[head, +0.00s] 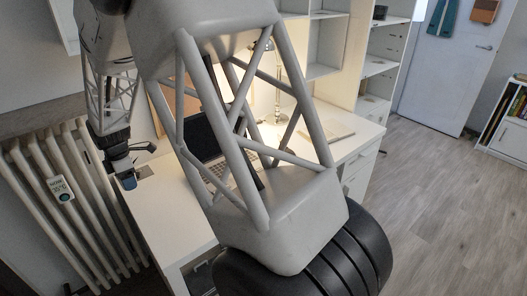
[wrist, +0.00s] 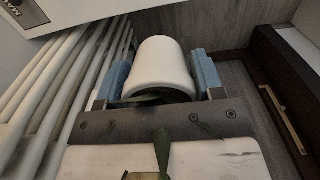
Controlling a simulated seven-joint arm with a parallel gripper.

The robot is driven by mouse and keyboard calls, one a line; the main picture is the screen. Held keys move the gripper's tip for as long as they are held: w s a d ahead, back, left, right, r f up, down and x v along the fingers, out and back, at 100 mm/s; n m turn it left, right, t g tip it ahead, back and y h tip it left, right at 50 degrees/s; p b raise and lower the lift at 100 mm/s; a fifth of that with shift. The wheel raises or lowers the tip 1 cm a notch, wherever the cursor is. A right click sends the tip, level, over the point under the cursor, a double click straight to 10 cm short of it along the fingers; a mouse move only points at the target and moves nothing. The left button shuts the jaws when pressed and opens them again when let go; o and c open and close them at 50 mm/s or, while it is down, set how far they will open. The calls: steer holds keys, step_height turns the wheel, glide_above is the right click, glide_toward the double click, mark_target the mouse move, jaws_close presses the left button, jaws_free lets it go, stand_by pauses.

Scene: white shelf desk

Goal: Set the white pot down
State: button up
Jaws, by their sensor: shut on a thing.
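My gripper (wrist: 163,85) has blue fingers on either side of a white pot (wrist: 160,62) and is shut on it. The pot's smooth, rounded end faces away from the wrist camera. Dark green leaves (wrist: 162,150) show at its near end and hang over the gripper's front. In the head view my gripper (head: 125,172) is at the left, by the desk's left edge and close to the radiator. The pot cannot be made out there. I cannot tell whether it touches any surface.
A white radiator (head: 75,205) stands left of the gripper. The white desk (head: 165,215) holds an open laptop (head: 200,140) and a lamp (head: 278,75). My arm hides much of the desk. Shelves (head: 325,45) stand behind it. Open floor (head: 440,190) lies to the right.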

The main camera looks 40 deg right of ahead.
steer(key=s+d+f, duration=0.2)
steer(key=s+f, duration=0.3)
steer(key=s+d+f, duration=0.3)
steer(key=s+f, duration=0.2)
steer(key=s, duration=0.1)
steer(key=s+d+f, duration=0.2)
steer(key=s+f, duration=0.3)
steer(key=s, duration=0.1)
steer(key=shift+d+f, duration=0.2)
steer(key=shift+f, duration=0.05)
steer(key=shift+w, duration=0.15)
glide_above(166, 219)
steer(key=s, duration=0.1)
steer(key=shift+f, duration=0.7)
steer(key=shift+w, duration=0.3)
steer(key=shift+f, duration=1.8)
steer(key=o, duration=1.1)
steer(key=shift+f, duration=0.15)
steer(key=shift+r, duration=0.2)
